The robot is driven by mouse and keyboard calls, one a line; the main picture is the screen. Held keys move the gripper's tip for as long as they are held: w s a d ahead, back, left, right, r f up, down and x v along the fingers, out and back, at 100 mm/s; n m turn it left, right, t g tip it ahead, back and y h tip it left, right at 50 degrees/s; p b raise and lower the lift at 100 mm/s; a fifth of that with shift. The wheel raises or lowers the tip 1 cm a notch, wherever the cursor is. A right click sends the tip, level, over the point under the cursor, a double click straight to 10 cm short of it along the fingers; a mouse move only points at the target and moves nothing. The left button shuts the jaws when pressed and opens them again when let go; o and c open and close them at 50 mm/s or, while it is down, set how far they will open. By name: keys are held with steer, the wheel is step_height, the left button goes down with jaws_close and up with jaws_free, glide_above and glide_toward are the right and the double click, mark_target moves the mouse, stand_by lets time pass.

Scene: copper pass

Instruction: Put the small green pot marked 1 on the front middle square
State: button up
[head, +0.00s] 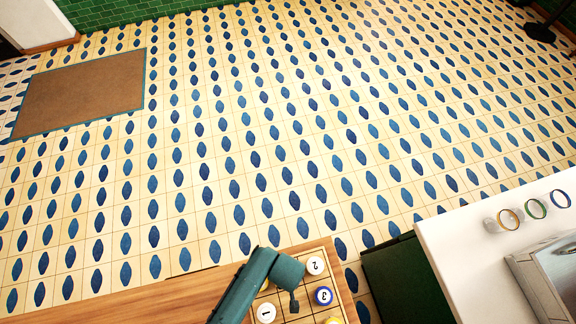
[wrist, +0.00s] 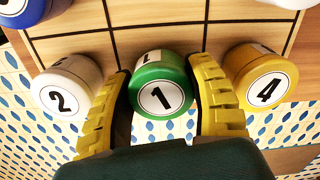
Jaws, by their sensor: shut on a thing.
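The small green pot marked 1 (wrist: 150,73) sits between the two yellow fingers of my gripper (wrist: 163,68) in the wrist view, at the edge of the gridded wooden board (wrist: 165,14). The gripper is shut on it. I cannot tell whether the pot touches the board. In the head view my arm hides the green pot and the fingers. The board also shows there at the bottom, partly covered by my arm. The front middle square cannot be made out for certain.
A white pot marked 2 (wrist: 62,88) stands close left of my fingers, a yellow pot marked 4 (wrist: 262,80) close right. A white counter (head: 460,235) lies right.

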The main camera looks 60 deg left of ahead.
steer(key=shift+f, duration=0.15)
steer(key=o, duration=1.2)
step_height(320, 180, up, 12)
steer(key=shift+r+p, duration=0.15)
steer(key=shift+p, duration=0.35)
